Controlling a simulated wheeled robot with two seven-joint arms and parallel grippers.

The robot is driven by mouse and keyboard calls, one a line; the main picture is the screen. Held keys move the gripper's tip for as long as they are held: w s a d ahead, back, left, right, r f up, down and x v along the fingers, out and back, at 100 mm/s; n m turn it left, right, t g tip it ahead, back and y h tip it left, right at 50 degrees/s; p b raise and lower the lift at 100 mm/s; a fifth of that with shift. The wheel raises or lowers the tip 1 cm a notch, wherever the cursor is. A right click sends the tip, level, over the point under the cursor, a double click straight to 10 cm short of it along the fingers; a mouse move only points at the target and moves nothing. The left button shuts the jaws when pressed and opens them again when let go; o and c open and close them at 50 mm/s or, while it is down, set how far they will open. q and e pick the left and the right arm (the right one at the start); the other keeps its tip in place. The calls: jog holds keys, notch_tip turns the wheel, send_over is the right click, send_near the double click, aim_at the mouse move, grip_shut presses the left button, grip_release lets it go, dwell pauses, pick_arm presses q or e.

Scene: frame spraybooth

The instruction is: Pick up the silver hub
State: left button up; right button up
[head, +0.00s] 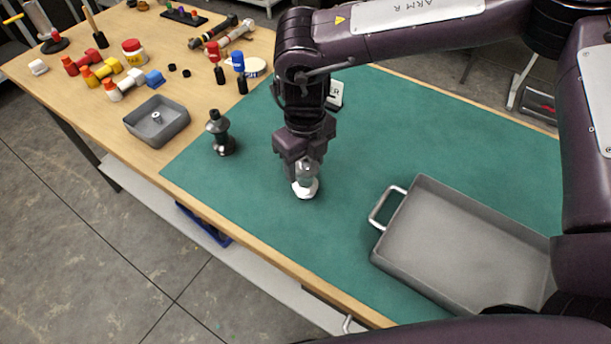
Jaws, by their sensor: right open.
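A silver, rounded piece (306,176), which looks like the silver hub, stands on a white round base (305,190) on the green mat (260,220). My right gripper (303,172) points straight down over it, with its open fingers at the silver piece. The fingers partly hide the piece, and I cannot tell whether they touch it. My left gripper is not in view.
A grey tray with a handle (455,245) lies to the right on the mat. A dark fitting (219,133) stands to the left. A small grey bin (137,125) holds a small part. Colored fittings (103,72) crowd the bare wood at the back left.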

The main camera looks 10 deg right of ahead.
jog(key=c, duration=1.1)
jog(key=shift+o, duration=0.2)
jog(key=shift+r, duration=0.1)
